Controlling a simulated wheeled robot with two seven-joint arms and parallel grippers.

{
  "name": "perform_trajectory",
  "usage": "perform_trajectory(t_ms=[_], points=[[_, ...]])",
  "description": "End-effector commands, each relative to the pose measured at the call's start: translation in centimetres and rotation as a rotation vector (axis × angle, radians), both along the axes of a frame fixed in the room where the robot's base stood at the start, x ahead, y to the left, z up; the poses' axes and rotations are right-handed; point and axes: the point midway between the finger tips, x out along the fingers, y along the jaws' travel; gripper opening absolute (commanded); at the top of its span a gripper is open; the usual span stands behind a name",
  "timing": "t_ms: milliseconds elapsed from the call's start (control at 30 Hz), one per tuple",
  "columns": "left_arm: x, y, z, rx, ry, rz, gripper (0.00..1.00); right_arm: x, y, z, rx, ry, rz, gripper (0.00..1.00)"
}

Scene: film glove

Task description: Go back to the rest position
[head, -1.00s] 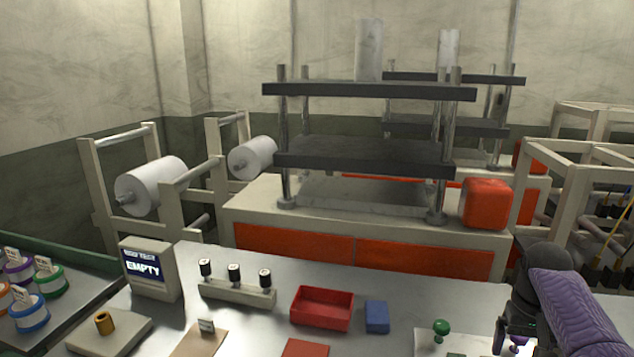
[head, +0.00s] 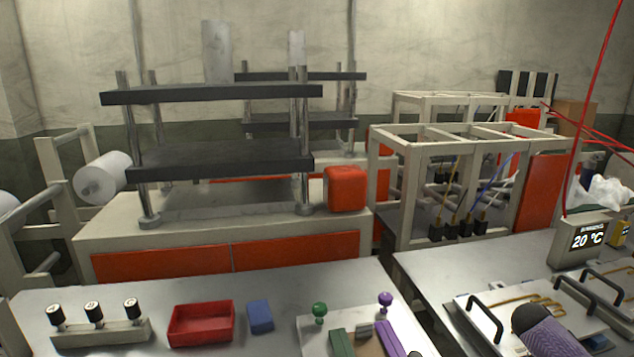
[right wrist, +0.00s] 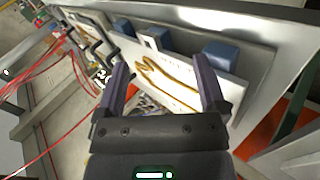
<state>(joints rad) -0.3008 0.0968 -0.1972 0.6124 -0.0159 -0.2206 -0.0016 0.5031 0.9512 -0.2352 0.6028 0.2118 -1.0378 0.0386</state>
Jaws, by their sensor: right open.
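My right arm shows as a purple sleeve at the lower right of the head view, with its gripper out of sight there. In the right wrist view my right gripper (right wrist: 160,95) is open, its two fingers apart with nothing between them. Beyond the fingers is a pale board (right wrist: 165,75) with a brown looped outline on it; I cannot tell the exact distance. My left gripper is not in view.
On the near table are a red tray (head: 200,324), a blue block (head: 260,316), a rack with black-topped pegs (head: 98,331) and green and purple knobs. The right table holds a panel with black handles (head: 484,322) and a 20 °C display (head: 587,240). Red cables hang at right.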

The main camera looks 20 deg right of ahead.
Motion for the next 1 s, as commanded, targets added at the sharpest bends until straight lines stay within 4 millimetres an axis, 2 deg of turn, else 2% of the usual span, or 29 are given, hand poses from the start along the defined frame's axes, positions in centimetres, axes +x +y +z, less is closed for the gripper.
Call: perform_trajectory(t_ms=[33,100,233,433,467,500,667,767,867,900,967,1000], points=[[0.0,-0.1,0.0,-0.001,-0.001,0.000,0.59,-1.8,-0.6,-1.6,-0.037,0.054,0.068,0.90],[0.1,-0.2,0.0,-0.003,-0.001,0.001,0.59,-4.1,-1.3,-3.7,-0.083,0.120,0.189,0.90],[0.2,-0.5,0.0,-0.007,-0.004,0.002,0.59,-8.5,-1.7,-6.9,-0.118,0.238,0.421,0.90],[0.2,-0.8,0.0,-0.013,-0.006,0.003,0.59,-16.0,-0.6,-10.5,-0.058,0.388,0.759,0.90],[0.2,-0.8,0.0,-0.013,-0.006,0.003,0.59,-16.6,0.2,-11.4,-0.035,0.384,0.781,0.90],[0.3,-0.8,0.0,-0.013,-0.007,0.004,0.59,-16.7,1.8,-13.1,0.001,0.359,0.767,0.90],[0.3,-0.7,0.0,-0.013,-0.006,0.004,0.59,-18.7,8.5,-19.0,0.147,0.299,0.737,0.90],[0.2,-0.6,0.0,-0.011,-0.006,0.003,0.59,-20.0,14.0,-22.6,0.254,0.256,0.716,0.90],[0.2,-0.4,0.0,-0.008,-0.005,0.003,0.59,-21.2,21.1,-26.2,0.382,0.204,0.688,0.90],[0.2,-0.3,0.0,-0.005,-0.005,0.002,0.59,-21.6,24.6,-27.5,0.440,0.179,0.675,0.90],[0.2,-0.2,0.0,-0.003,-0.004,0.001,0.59,-22.2,30.2,-29.2,0.532,0.141,0.653,0.90],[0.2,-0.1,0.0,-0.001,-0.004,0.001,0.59,-22.5,33.9,-29.9,0.592,0.116,0.639,0.90]])
